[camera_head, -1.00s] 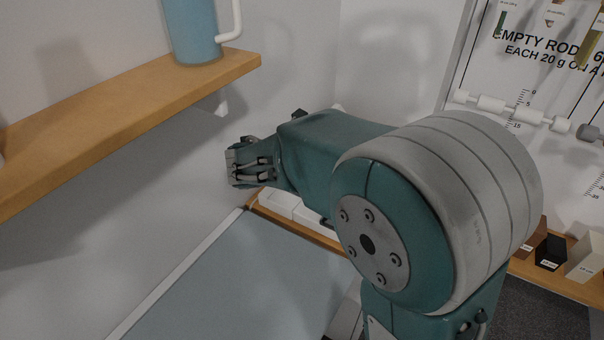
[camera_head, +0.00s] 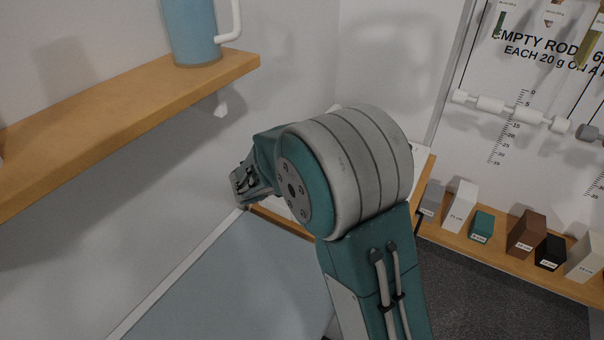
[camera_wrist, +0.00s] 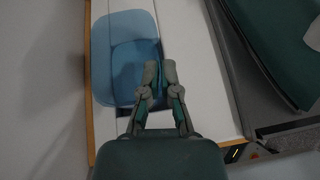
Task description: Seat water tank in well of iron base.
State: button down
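My gripper (camera_wrist: 160,68) points away from the wrist camera, its two fingertips brought almost together, with nothing clearly held. A blue, rounded, see-through-looking piece (camera_wrist: 124,25), which could be the water tank, lies beyond and left of the fingertips in the wrist view. A darker blue area shows in its lower part. It overlaps a pale white surface (camera_wrist: 196,45); I cannot tell whether it touches the fingers. In the head view my gripper (camera_head: 240,184) is small, near the wall. The iron base and its well cannot be made out for certain.
A wooden shelf (camera_head: 110,100) with a blue jug (camera_head: 190,35) is on the left wall. A pale blue board (camera_head: 235,290) lies below. Labelled blocks stand on a wooden ledge (camera_head: 460,240) at right, under a chart with rods.

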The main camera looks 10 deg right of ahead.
jog(key=c, duration=0.8)
grip_release()
jog(key=v, duration=1.2)
jog(key=s+d+r+m+g+y, duration=0.4)
jog(key=s+d+m, duration=0.5)
jog(key=s+m, duration=0.3)
jog(key=s+r+m+t+y, duration=0.2)
jog(key=s+m+y, duration=0.3)
jog(key=s+m, duration=0.7)
jog(key=shift+s+a+m+y, duration=0.3)
jog(key=shift+a+m, duration=0.1)
jog(key=shift+m, duration=0.3)
